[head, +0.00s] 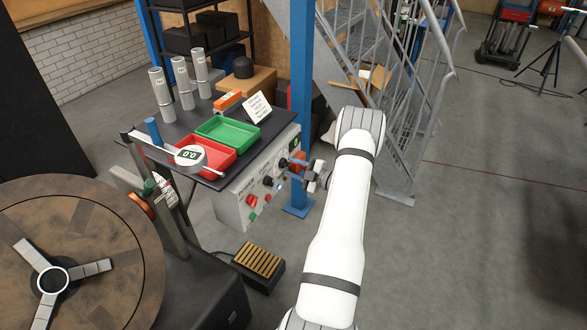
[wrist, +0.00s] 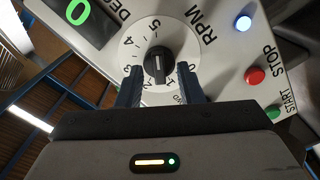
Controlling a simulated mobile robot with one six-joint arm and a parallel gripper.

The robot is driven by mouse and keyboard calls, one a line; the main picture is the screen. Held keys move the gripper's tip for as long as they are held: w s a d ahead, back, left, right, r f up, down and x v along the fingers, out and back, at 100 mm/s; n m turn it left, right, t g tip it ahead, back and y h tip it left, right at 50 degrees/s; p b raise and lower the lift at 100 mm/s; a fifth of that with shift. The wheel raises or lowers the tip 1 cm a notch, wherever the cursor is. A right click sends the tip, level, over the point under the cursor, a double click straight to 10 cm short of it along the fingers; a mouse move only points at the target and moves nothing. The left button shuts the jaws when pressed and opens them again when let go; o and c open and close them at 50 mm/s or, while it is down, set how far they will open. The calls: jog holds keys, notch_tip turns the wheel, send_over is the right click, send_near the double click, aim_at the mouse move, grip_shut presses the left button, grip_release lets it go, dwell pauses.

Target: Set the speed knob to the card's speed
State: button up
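The speed knob (wrist: 159,60) is black with a white pointer line, on a white panel marked RPM. Its dial carries numbers from 0 to 5. The pointer's exact reading is hard to tell. My gripper (wrist: 161,82) is open, with one dark finger on each side of the knob; I cannot tell whether they touch it. In the head view my gripper (head: 303,170) is at the front of the control box (head: 238,207) and hides part of it. The white card (head: 257,107) stands at the back of the table; its writing is too small to read.
A red STOP button (wrist: 255,76), a green START button (wrist: 272,112) and a lit blue lamp (wrist: 243,23) are right of the knob. A display (wrist: 77,12) shows a green 0. Red (head: 212,161) and green (head: 252,137) trays sit on the table. A blue post (head: 301,80) stands close behind.

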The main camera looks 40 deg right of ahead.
jog(key=b+v, duration=0.1)
jog(key=v, duration=0.6)
jog(key=shift+s+d, duration=0.15)
jog(key=shift+s, duration=0.2)
dwell(0.4)
